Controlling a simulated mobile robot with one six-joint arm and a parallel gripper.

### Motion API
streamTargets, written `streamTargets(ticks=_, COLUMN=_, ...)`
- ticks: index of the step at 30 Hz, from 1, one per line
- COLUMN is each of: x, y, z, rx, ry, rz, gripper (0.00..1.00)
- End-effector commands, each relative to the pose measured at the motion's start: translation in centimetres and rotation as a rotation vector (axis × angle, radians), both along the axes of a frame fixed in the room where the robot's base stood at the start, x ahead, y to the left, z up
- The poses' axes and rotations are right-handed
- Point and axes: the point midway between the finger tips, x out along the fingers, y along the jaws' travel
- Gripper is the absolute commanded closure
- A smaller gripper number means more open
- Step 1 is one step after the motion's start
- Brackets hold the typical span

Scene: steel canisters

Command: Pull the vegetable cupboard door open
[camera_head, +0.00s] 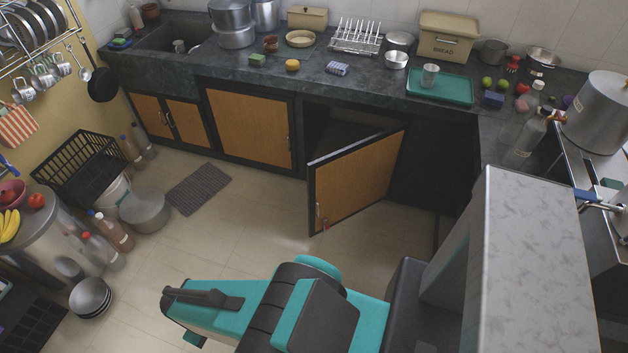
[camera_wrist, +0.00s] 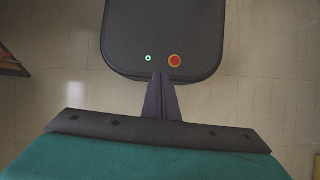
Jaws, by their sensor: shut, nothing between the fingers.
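A cupboard door (camera_head: 357,180) with an orange-brown wooden panel and black frame stands swung well out from under the counter. A small handle (camera_head: 319,213) is near its free edge. The cupboard opening (camera_head: 345,127) behind it is dark, and its contents cannot be made out. No label shows that this is the vegetable cupboard. In the wrist view my gripper (camera_wrist: 161,80) is shut and empty, pointing down over the floor and my own base. In the head view my arm hides the gripper. Nothing touches the door in view.
Another wooden door (camera_head: 250,127) to the left is closed. A grey mat (camera_head: 199,189) lies on the floor. A large pot (camera_head: 145,209), bottles and a black crate (camera_head: 80,165) crowd the left. The tiled floor before the open door is clear.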

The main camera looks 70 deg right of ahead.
Motion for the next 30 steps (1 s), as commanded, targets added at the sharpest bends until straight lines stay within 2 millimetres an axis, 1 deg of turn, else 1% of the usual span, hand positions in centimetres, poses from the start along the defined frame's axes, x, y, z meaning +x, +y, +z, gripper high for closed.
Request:
streamTargets(ticks=1, x=0.9, y=-0.6, z=-0.6, rx=-0.012, ry=-0.004, rz=-0.022, gripper=1.00)
streamTargets(ticks=2, x=1.4, y=-1.0, z=-0.8, rx=-0.021, ry=-0.007, rz=-0.038, gripper=1.00)
streamTargets(ticks=3, x=2.2, y=-2.5, z=-1.1, rx=-0.036, ry=-0.011, rz=-0.057, gripper=1.00)
streamTargets(ticks=5, x=3.5, y=-3.9, z=-1.5, rx=-0.062, ry=-0.015, rz=-0.100, gripper=1.00)
streamTargets(ticks=8, x=6.1, y=-6.5, z=-2.0, rx=-0.115, ry=-0.025, rz=-0.187, gripper=1.00)
streamTargets(ticks=11, x=8.7, y=-9.8, z=-2.3, rx=-0.176, ry=-0.034, rz=-0.288, gripper=1.00)
streamTargets(ticks=12, x=9.7, y=-11.2, z=-2.3, rx=-0.202, ry=-0.039, rz=-0.330, gripper=1.00)
streamTargets(ticks=14, x=11.0, y=-13.4, z=-2.3, rx=-0.241, ry=-0.042, rz=-0.392, gripper=1.00)
streamTargets(ticks=15, x=11.9, y=-14.9, z=-2.2, rx=-0.267, ry=-0.046, rz=-0.434, gripper=1.00)
streamTargets(ticks=17, x=13.0, y=-17.2, z=-2.0, rx=-0.308, ry=-0.050, rz=-0.498, gripper=1.00)
streamTargets(ticks=18, x=13.7, y=-18.8, z=-1.8, rx=-0.333, ry=-0.054, rz=-0.541, gripper=1.00)
streamTargets(ticks=20, x=14.6, y=-21.4, z=-1.5, rx=-0.376, ry=-0.057, rz=-0.607, gripper=1.00)
streamTargets(ticks=21, x=15.1, y=-23.1, z=-1.3, rx=-0.402, ry=-0.059, rz=-0.652, gripper=1.00)
streamTargets(ticks=23, x=15.8, y=-25.7, z=-0.8, rx=-0.445, ry=-0.061, rz=-0.718, gripper=1.00)
streamTargets(ticks=24, x=16.2, y=-27.5, z=-0.4, rx=-0.473, ry=-0.063, rz=-0.763, gripper=1.00)
streamTargets(ticks=25, x=16.4, y=-28.8, z=-0.1, rx=-0.496, ry=-0.063, rz=-0.796, gripper=1.00)
streamTargets(ticks=29, x=17.0, y=-34.8, z=1.3, rx=-0.590, ry=-0.066, rz=-0.945, gripper=1.00)
streamTargets(ticks=30, x=17.0, y=-36.6, z=1.9, rx=-0.619, ry=-0.065, rz=-0.990, gripper=1.00)
